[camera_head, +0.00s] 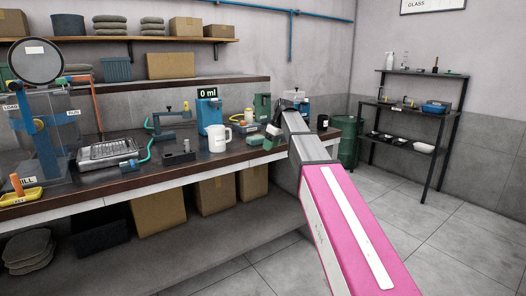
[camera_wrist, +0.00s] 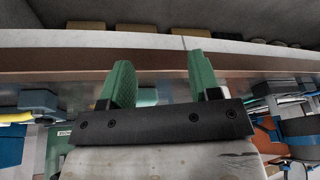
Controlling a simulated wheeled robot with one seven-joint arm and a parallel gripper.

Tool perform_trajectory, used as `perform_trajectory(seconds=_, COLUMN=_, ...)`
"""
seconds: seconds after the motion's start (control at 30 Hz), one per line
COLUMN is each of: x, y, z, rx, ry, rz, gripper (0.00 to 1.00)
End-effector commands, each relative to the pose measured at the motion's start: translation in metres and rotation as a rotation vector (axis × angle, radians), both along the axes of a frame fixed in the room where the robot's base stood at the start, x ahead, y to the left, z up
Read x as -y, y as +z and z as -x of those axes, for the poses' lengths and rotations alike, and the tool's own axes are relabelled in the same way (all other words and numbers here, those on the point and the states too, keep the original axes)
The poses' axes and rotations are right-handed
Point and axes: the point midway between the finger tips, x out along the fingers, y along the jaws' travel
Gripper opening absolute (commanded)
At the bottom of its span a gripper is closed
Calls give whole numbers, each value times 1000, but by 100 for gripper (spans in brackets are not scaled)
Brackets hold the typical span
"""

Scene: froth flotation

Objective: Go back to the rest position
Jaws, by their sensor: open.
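My gripper shows in the wrist view (camera_wrist: 160,82) with its two green fingers apart and nothing between them. In the head view my pink and grey arm reaches out over the right end of the workbench (camera_head: 100,190).
On the bench stand a white jug (camera_head: 218,138), a blue device reading 0 ml (camera_head: 209,112), a metal tray (camera_head: 108,151) and a green box (camera_head: 262,106). A green drum (camera_head: 345,140) and black rack (camera_head: 433,115) stand at the right. Floor (camera_head: 430,215) beside my arm is clear.

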Motion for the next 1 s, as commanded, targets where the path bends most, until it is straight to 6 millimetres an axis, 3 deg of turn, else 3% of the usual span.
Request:
perform_trajectory(seconds=0.03, x=8, y=-22, z=12, rx=-16, ry=-37, rz=7, gripper=57)
perform_trajectory(seconds=0.2, x=30, y=-87, z=40, rx=-63, ry=-175, rz=33, gripper=57)
perform_trajectory(seconds=0.5, x=69, y=-189, z=99, rx=-134, ry=-414, rz=82, gripper=57)
perform_trajectory(seconds=0.8, x=105, y=-273, z=172, rx=-191, ry=-642, rz=135, gripper=57)
perform_trajectory(seconds=1.0, x=127, y=-319, z=226, rx=-220, ry=-788, rz=171, gripper=57)
